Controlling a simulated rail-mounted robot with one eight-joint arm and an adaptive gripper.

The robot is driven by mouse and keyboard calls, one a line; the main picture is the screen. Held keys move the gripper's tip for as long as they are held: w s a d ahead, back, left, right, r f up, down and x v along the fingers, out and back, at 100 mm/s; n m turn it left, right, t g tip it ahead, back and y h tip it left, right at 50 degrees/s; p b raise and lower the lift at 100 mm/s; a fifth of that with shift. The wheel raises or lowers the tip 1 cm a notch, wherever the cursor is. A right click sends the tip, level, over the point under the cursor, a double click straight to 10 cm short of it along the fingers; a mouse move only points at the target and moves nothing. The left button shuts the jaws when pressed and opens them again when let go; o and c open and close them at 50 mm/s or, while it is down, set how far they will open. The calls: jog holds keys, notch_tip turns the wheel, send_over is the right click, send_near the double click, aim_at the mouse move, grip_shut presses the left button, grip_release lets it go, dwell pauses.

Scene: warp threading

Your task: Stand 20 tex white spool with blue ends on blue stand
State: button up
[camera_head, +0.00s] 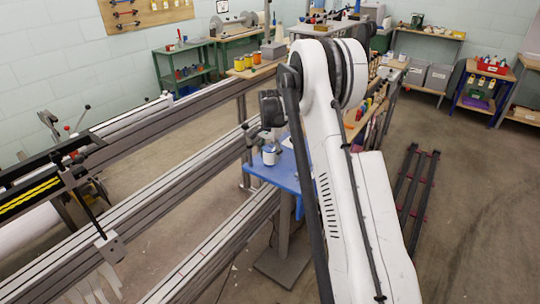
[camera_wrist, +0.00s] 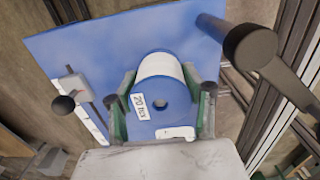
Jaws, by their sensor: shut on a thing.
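The white spool with blue ends (camera_wrist: 165,88) is between the two fingers of my gripper (camera_wrist: 165,102) in the wrist view. Its near blue end, with a dark centre hole, faces the camera, and a "20 tex" label shows on it. My gripper is shut on the spool. The blue stand (camera_wrist: 85,48) lies behind and below the spool. In the head view the spool (camera_head: 270,155) is at the left part of the blue stand (camera_head: 282,176), with my arm over the right side. I cannot tell whether the spool touches the stand.
A dark-knobbed lever (camera_wrist: 252,46) stands at the right of the stand in the wrist view. A small bracket with a round knob (camera_wrist: 64,104) is at the left. Long grey rails (camera_head: 170,195) run beside the stand in the head view.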

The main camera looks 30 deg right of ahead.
jog(key=shift+f+b, duration=0.65)
jog(key=shift+f, duration=0.1)
dwell(0.3)
jog(key=o, duration=1.3)
jog(key=shift+c, duration=0.2)
jog(key=shift+r, duration=0.1)
notch_tip(320, 180, up, 12)
jog(key=s+a+r+n+t, duration=0.2)
jog(key=s+a+r+n, duration=0.1)
jog(key=s+a+r, duration=0.5)
jog(key=s+a+r+n+t, duration=0.1)
jog(key=s+a+r+n, duration=0.2)
jog(key=s+a+r, duration=0.45)
jog(key=s+a+f+n+t, duration=0.2)
jog(key=s+a+n, duration=0.1)
jog(key=s, duration=1)
jog(key=s+a+f+n+t, duration=0.2)
jog(key=s+a+f+n, duration=0.1)
jog(key=s, duration=1)
jog(key=shift+a+n, duration=0.3)
jog(key=shift+a, duration=0.2)
